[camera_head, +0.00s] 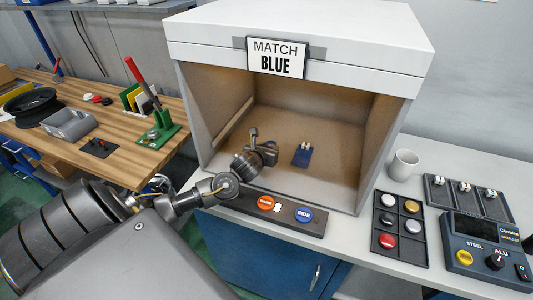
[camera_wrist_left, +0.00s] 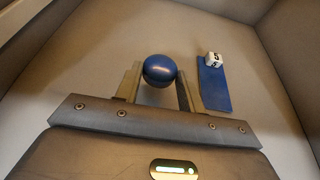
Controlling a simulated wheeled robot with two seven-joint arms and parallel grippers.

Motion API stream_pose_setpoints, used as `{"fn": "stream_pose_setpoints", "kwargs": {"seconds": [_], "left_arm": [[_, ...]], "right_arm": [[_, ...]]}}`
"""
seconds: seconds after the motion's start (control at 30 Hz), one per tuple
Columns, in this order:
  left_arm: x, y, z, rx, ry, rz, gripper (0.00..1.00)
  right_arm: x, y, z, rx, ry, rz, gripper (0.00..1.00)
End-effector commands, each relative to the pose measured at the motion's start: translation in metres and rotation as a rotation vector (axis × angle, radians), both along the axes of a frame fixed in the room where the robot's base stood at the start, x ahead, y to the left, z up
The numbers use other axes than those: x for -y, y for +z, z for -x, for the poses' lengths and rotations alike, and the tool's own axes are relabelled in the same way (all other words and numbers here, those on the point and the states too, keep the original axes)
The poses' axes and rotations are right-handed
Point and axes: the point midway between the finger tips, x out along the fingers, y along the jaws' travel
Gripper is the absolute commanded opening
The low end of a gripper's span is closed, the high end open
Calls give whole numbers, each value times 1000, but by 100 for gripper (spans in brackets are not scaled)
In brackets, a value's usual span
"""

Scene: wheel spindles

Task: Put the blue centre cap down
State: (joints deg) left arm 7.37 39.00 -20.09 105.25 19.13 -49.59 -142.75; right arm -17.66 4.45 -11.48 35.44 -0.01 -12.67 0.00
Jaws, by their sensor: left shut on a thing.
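The blue centre cap (camera_wrist_left: 159,70) is round and glossy. In the wrist view it sits between the two fingertips of my left gripper (camera_wrist_left: 159,76), which is shut on it. In the head view my left gripper (camera_head: 267,150) reaches inside the open booth (camera_head: 190,110) under the sign "MATCH BLUE" (camera_head: 276,57); I cannot make out the cap there. A flat blue sample plate (camera_head: 301,157) lies on the booth floor to the right of the gripper. My right gripper is not in view.
A button panel (camera_head: 235,203) runs along the booth's front edge. To the right stand a white mug (camera_head: 403,165), a compartment tray (camera_head: 386,256) with several caps, a rack (camera_head: 440,201) and a tester (camera_head: 470,268). The booth floor around the plate is clear.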

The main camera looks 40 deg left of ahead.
Motion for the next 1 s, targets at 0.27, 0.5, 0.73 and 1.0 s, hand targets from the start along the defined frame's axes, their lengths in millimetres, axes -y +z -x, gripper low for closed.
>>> {"fn": "stream_pose_setpoints", "kwargs": {"seconds": [0.27, 0.5, 0.73, 1.0], "left_arm": [[-6, -17, 1, -6, 0, 2, 13], [-6, -38, 0, 0, -1, -1, 13], [-6, -39, 1, 0, -2, -1, 13], [-6, -42, 1, -1, -2, -1, 55]], "right_arm": [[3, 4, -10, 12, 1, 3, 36], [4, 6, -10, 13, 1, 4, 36], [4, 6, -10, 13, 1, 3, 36], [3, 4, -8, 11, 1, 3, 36]]}}
